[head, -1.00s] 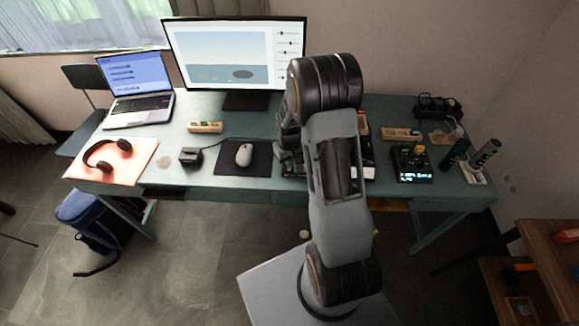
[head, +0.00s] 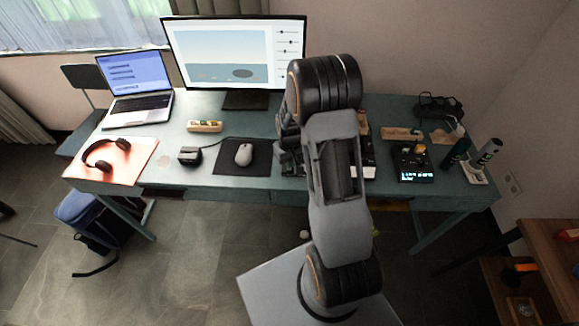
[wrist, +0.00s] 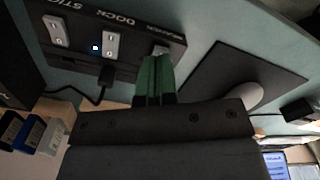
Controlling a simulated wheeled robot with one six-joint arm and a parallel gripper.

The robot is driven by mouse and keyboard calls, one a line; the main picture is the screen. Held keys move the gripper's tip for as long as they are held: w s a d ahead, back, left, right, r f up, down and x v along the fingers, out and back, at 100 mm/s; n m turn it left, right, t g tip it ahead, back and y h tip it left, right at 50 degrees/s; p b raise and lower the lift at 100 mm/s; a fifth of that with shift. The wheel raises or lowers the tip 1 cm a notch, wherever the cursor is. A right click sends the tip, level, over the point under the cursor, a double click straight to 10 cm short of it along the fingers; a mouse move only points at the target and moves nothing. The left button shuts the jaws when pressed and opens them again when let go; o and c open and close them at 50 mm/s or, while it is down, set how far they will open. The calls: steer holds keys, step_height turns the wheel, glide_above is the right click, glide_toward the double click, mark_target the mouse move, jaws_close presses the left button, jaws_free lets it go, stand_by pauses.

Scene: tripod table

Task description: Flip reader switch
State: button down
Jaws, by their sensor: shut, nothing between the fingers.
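A black dock (wrist: 70,12) lettered "STICK", "DOCK" and a partly legible word like "READER" lies on the desk in the wrist view. It has a row of white switches: one at the left (wrist: 57,30), one in the middle (wrist: 112,45), and one near the right end, largely hidden by my fingers. My gripper (wrist: 157,62) has green fingers, shut and empty, with the tips at the right end of the dock by the third switch. Contact cannot be told. In the head view my arm hides most of the dock.
A black plug (wrist: 105,76) with a cable sits at the dock's edge. The mouse pad (head: 228,160) and mouse (head: 244,154) lie left of my arm. A black device with a lit display (head: 413,165) stands to the right. The monitor (head: 225,50) is behind.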

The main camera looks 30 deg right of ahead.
steer(key=shift+f+b, duration=0.6)
steer(key=shift+f, duration=0.2)
stand_by(0.4)
steer(key=shift+r+p, duration=2.45)
steer(key=shift+r, duration=1.1)
steer(key=shift+s, duration=0.15)
steer(key=s+a+r+t, duration=0.2)
steer(key=s+a+r, duration=0.2)
steer(key=s+r, duration=0.4)
steer(key=s+a+r+t, duration=0.2)
steer(key=s+a+r, duration=0.3)
steer(key=r, duration=0.9)
steer(key=s, duration=0.2)
steer(key=shift+s+r, duration=0.2)
steer(key=shift+s, duration=0.2)
